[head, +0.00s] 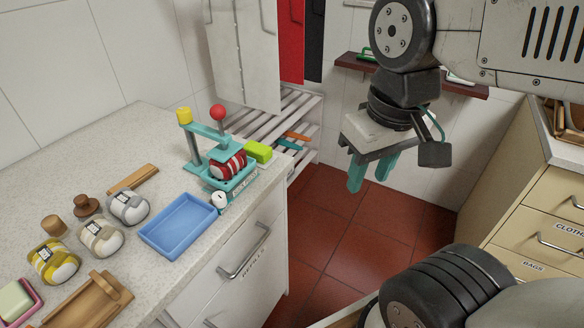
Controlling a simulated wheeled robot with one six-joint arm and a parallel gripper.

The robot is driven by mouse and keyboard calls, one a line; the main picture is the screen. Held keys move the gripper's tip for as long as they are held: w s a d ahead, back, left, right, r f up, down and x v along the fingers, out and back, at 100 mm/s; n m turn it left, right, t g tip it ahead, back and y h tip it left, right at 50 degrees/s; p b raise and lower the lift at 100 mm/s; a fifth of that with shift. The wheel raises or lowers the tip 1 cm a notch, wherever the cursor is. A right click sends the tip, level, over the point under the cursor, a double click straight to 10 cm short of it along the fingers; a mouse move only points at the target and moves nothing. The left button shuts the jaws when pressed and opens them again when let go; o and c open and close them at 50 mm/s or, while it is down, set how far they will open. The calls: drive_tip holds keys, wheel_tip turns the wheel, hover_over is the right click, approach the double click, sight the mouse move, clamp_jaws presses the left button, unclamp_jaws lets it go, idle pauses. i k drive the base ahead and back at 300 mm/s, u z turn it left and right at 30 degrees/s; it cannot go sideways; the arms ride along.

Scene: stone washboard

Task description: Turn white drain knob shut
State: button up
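A small white knob (219,199) sits on the front of a teal press (242,182), near the counter's front edge. The press has a red ball (217,112) and a yellow cap (184,115) on top, and a red-and-white striped roll (229,165) lies in its frame. The knob is too small to tell which way it is turned. My gripper (369,180) hangs over the floor, to the right of the press and well apart from the knob. Its two teal fingers point down and stand apart, with nothing between them.
A blue tray (178,226) lies left of the knob. Several wrapped rolls and wooden pieces lie farther left on the counter (75,165). A bright green block (258,151) is beside the press. A slatted rack (297,108) stands behind. The red tiled floor (345,225) is open.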

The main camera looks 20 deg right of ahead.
sight(219, 198)
drive_tip(key=z, duration=1.65)
drive_tip(key=k, duration=0.9)
drive_tip(key=u, duration=1.6)
drive_tip(key=i, duration=0.5)
